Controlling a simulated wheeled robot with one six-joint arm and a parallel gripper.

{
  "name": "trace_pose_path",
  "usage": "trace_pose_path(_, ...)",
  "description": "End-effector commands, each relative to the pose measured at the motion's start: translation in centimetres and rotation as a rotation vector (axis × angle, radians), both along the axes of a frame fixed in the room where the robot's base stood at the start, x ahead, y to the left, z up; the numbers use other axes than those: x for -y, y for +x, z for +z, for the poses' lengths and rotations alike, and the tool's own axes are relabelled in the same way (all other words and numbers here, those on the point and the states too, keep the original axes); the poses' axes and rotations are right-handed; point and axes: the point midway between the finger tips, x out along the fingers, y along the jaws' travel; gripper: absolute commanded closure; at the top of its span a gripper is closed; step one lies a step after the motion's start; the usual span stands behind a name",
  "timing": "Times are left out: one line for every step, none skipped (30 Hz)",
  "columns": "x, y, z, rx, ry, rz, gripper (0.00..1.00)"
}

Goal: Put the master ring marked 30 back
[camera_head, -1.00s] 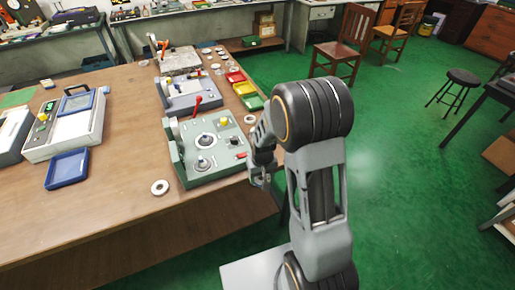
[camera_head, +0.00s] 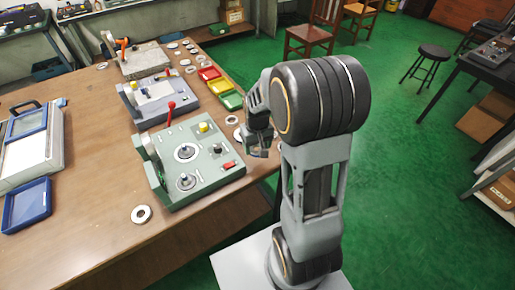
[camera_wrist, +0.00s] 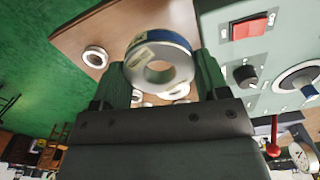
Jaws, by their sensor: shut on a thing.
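My gripper (camera_head: 258,150) is off the right side of the green-grey gauge fixture (camera_head: 190,165), near the table's right edge. In the wrist view my gripper (camera_wrist: 162,80) is shut on a steel ring (camera_wrist: 158,65) with a blue band on its rim and a pale label. The label's marking is too small to read. The ring sits between the two fingers, its hole facing the camera. In the head view the held ring is not clear behind the wrist. I cannot tell which place on the table belongs to the master ring.
A loose ring (camera_head: 142,214) lies near the table's front edge. Red (camera_head: 209,73), yellow (camera_head: 220,84) and green (camera_head: 231,100) trays line the right edge. The fixture's red switch (camera_wrist: 250,27) is close to my gripper.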

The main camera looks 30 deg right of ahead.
Motion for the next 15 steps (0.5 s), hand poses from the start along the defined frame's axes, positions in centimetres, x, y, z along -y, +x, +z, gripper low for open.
trace_pose_path(0.6, 1.0, -0.7, -0.004, 0.0, -0.003, 0.75)
trace_pose_path(0.8, 1.3, -1.3, -0.005, 0.001, -0.003, 0.75)
trace_pose_path(1.0, 1.8, -2.1, -0.004, 0.001, -0.003, 0.75)
trace_pose_path(1.2, 2.1, -2.6, -0.005, 0.001, -0.003, 0.75)
trace_pose_path(1.4, 2.5, -3.0, -0.003, 0.0, -0.002, 0.75)
trace_pose_path(1.6, 2.9, -3.5, -0.002, 0.0, -0.002, 0.75)
trace_pose_path(1.8, 3.2, -3.9, -0.002, 0.0, -0.002, 0.75)
trace_pose_path(1.9, 3.4, -4.2, -0.002, 0.0, -0.003, 0.75)
trace_pose_path(2.1, 3.7, -4.6, -0.001, 0.0, -0.003, 0.75)
trace_pose_path(2.2, 3.9, -4.8, 0.0, 0.0, -0.003, 0.75)
trace_pose_path(2.3, 4.1, -5.0, 0.0, 0.0, -0.004, 0.75)
trace_pose_path(2.4, 4.2, -5.2, 0.001, 0.0, -0.004, 0.75)
trace_pose_path(2.4, 4.3, -5.3, 0.001, 0.0, -0.005, 0.75)
trace_pose_path(2.5, 4.4, -5.4, 0.001, 0.0, -0.005, 0.75)
trace_pose_path(2.5, 4.4, -5.5, 0.001, 0.0, -0.005, 0.75)
